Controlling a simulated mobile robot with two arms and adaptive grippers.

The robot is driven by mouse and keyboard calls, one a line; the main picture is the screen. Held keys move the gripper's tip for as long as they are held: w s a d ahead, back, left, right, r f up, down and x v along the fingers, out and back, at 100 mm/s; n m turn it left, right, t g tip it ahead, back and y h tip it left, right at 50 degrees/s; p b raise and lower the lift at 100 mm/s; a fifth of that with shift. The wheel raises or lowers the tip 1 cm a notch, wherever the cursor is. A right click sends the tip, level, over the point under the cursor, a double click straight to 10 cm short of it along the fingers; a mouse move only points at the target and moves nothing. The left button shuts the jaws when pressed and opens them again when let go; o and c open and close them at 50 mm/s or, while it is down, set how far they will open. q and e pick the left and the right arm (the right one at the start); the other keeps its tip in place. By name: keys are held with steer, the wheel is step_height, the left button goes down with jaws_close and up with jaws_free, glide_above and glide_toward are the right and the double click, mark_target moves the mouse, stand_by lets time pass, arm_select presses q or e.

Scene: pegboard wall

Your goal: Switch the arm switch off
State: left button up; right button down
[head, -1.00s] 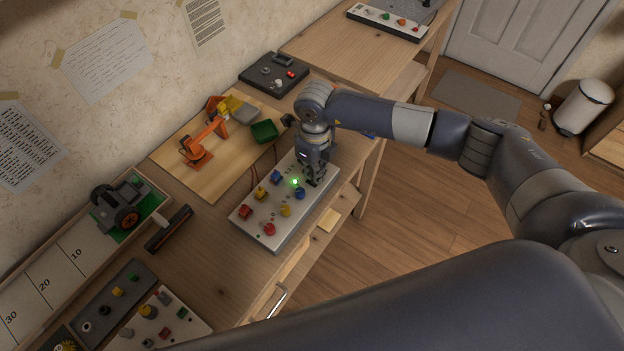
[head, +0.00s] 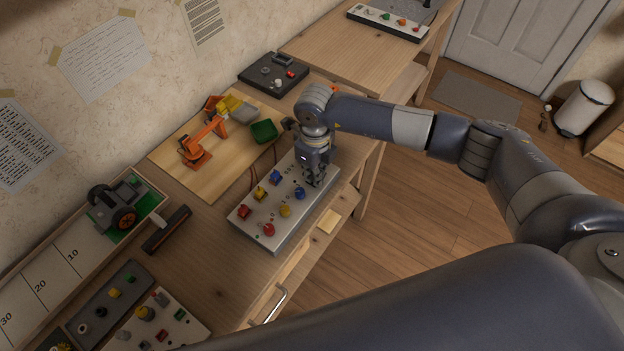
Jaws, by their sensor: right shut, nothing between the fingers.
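A light grey control panel (head: 262,232) lies on the workbench with red, yellow and blue knobs and switches. My right gripper (head: 316,184) is shut and empty at the panel's far right end, just beyond the round blue knob (head: 300,193). It hides the part of the panel beneath it, so I cannot tell whether it touches a switch. No green light shows on the panel. A small orange robot arm (head: 204,140) stands on a wooden board behind the panel. My left gripper is out of view.
A green bin (head: 264,131) stands on the board near my right wrist. A black box with knobs (head: 274,73) sits farther back. A toy vehicle (head: 122,205) and two smaller panels are at the left.

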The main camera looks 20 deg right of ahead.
steer(key=shift+s, duration=0.1)
steer(key=shift+r+p, duration=0.6)
steer(key=shift+r, duration=0.25)
steer(key=shift+r+p, duration=1.45)
steer(key=shift+r, duration=1.15)
